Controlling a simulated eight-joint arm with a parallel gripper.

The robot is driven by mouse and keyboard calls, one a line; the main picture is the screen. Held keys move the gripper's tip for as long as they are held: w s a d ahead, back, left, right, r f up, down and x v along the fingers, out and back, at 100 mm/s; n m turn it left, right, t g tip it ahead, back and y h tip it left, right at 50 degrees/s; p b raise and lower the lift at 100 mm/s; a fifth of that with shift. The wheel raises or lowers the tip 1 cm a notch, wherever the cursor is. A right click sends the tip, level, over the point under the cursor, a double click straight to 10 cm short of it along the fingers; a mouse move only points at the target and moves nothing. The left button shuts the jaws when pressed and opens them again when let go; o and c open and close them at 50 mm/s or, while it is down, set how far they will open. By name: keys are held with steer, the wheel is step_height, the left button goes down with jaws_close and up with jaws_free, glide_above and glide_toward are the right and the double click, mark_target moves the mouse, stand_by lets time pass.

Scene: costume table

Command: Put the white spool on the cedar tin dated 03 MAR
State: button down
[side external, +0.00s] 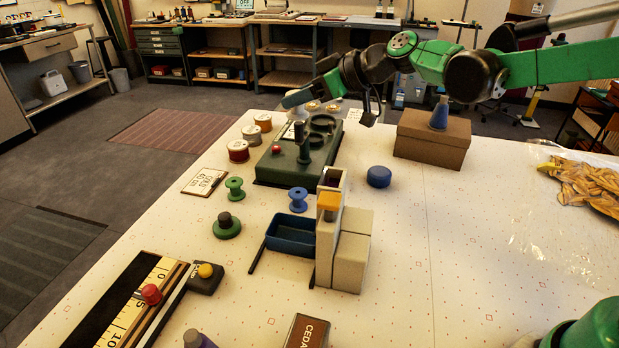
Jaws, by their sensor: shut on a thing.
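A brown tin marked CEDAR (307,331) is at the near edge of the picture, cut off by the frame. Its date is not readable.
A blue tray (291,235) and beige blocks (351,262) stand mid-table. A cardboard box (432,139) is right.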

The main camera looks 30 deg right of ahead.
steer(key=s+d+f+m+t+h, duration=0.25)
steer(key=s+d+m+h, duration=0.5)
steer(key=s, duration=0.45)
steer(key=w+a+r+n+g+y, duration=0.1)
steer(key=w+a+n+g+y, duration=0.2)
steer(key=w+a+n+y, duration=0.2)
steer(key=w+a+r+n+g+y, duration=0.2)
steer(key=w+a+n+y, duration=0.4)
steer(key=w, duration=0.6)
steer(key=shift+a+n+g, duration=0.45)
steer(key=shift+a, duration=0.35)
step_height(320, 180, down, 20)
steer(key=shift+s+r, duration=0.1)
steer(key=shift+r, duration=0.05)
steer(key=shift+c, duration=1.6)
jaws_free()
